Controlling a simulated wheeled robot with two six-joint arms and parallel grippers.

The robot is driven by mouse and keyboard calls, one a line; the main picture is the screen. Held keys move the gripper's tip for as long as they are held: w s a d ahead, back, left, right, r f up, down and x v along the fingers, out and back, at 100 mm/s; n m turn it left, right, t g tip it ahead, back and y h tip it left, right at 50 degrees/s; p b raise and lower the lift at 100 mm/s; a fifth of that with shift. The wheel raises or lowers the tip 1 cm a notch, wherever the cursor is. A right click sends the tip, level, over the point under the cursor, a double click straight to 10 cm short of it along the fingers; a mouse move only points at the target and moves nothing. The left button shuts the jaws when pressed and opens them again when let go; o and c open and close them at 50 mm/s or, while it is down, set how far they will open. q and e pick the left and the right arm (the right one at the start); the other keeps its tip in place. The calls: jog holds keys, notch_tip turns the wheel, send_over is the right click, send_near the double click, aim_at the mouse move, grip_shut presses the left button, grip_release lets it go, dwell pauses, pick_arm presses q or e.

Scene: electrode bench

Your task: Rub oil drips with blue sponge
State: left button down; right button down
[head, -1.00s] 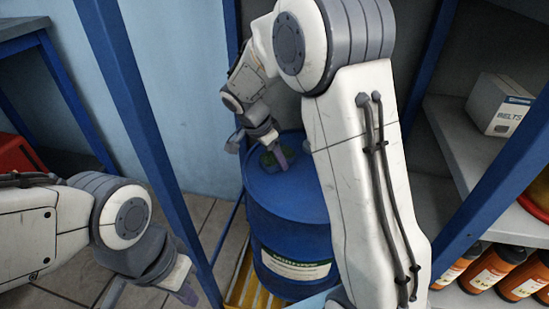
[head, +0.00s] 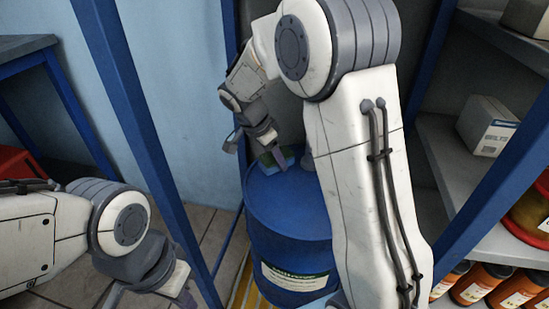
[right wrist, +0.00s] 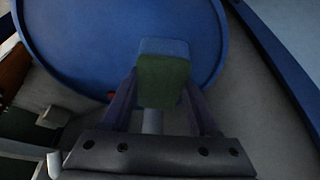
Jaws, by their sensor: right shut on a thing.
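My right gripper (head: 276,157) is shut on the sponge (head: 289,153) over the far part of the blue drum's top (head: 290,205). In the right wrist view, the sponge (right wrist: 163,70) sits between the two fingers, with a blue upper face and a green face. I cannot tell whether it touches the drum top. No oil drips can be made out on the visible part of the lid; my right arm hides some of it. My left gripper (head: 183,295) is low at the left, partly cut off by the frame edge, its jaw opening unclear.
Blue posts (head: 145,150) stand left and right of the drum. A grey shelf (head: 450,165) at right holds a belts box (head: 487,125) and several orange bottles (head: 510,280). A blue bench (head: 30,50) and red object (head: 18,163) are at left.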

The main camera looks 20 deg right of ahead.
jog(key=shift+r+p, duration=1.15)
jog(key=shift+r, duration=0.35)
jog(key=shift+f, duration=0.1)
